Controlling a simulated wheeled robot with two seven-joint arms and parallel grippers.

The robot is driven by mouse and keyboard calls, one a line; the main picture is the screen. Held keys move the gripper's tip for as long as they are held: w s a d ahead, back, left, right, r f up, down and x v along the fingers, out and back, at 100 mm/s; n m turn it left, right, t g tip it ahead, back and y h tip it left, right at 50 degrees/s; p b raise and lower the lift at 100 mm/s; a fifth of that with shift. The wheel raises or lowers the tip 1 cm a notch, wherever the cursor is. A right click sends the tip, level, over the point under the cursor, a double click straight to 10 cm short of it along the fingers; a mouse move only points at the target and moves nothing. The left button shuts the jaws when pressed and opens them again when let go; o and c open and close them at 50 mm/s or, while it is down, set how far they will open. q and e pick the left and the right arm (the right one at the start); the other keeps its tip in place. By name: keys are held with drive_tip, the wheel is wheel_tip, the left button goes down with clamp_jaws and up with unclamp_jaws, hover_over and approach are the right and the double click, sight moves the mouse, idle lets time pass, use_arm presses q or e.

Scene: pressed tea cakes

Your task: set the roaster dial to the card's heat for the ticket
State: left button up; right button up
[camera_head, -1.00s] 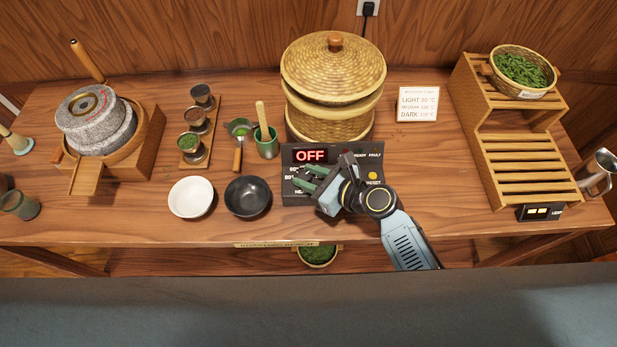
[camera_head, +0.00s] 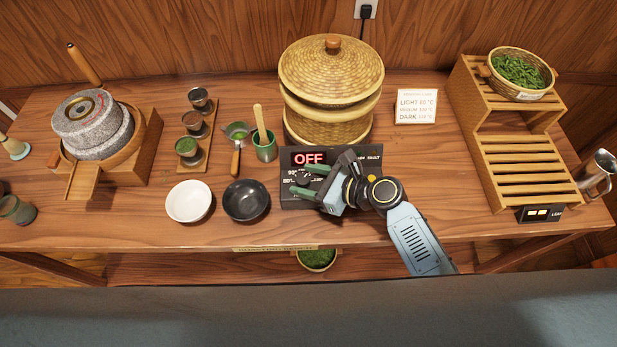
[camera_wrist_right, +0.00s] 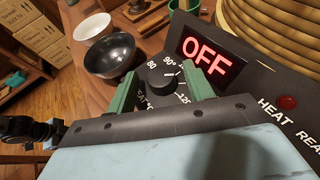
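The roaster's black control panel (camera_head: 290,158) stands in front of the lidded woven roaster (camera_head: 332,72). Its red display (camera_head: 308,158) reads OFF. The black dial (camera_wrist_right: 162,79) has a white mark toward the right side, between the 90 and 120 labels; its exact setting is hard to tell. My right gripper (camera_head: 308,179) is open at the panel, with its green fingers on either side of the dial and gaps showing in the right wrist view (camera_wrist_right: 160,88). The heat card (camera_head: 416,107) lists LIGHT, MEDIUM and DARK; its smaller figures are blurred. No readable ticket shows. My left gripper is out of view.
A white bowl (camera_head: 189,201) and a black bowl (camera_head: 246,200) stand left of the panel. A green cup (camera_head: 264,149) is close to its left side. A wooden rack (camera_head: 520,163) is at right.

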drive_tip(key=shift+d, duration=0.1)
idle(0.3)
drive_tip(key=v, duration=1.3)
drive_tip(key=shift+p, duration=0.45)
drive_tip(key=shift+d+r, duration=0.1)
